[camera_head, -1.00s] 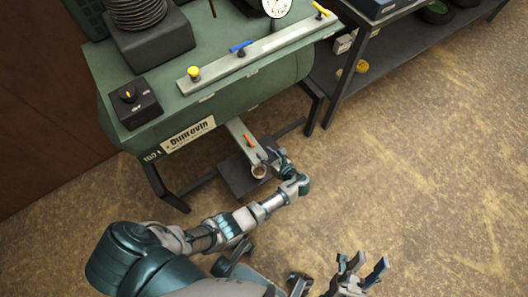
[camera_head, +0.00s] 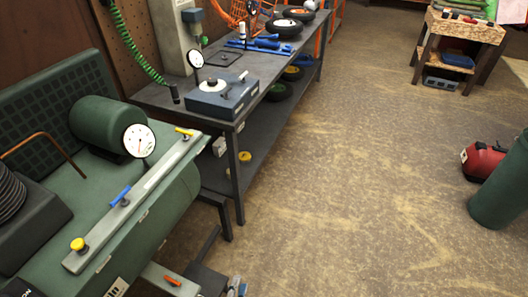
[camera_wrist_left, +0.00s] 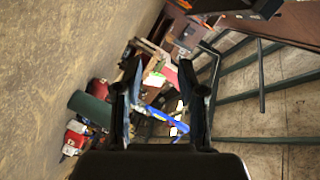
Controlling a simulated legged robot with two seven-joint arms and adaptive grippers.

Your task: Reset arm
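My left gripper (camera_head: 236,289) shows only as a small grey and blue part at the bottom edge of the head view. In the left wrist view, its two dark fingers (camera_wrist_left: 160,105) stand wide apart and parallel, with no object visibly clamped. A blue piece (camera_wrist_left: 168,121) shows between the fingers; I cannot tell what it is or how far away. In the head view, the gripper is beside a grey bracket with an orange lever (camera_head: 172,281) under the green compressor (camera_head: 155,220). My right gripper is out of view.
The compressor carries a rail with a blue lever (camera_head: 120,196) and a yellow knob (camera_head: 78,244). A dark workbench (camera_head: 258,70) runs behind it. A green cylinder (camera_head: 503,190) and a red canister (camera_head: 481,161) stand at right. The floor (camera_head: 345,170) between is clear.

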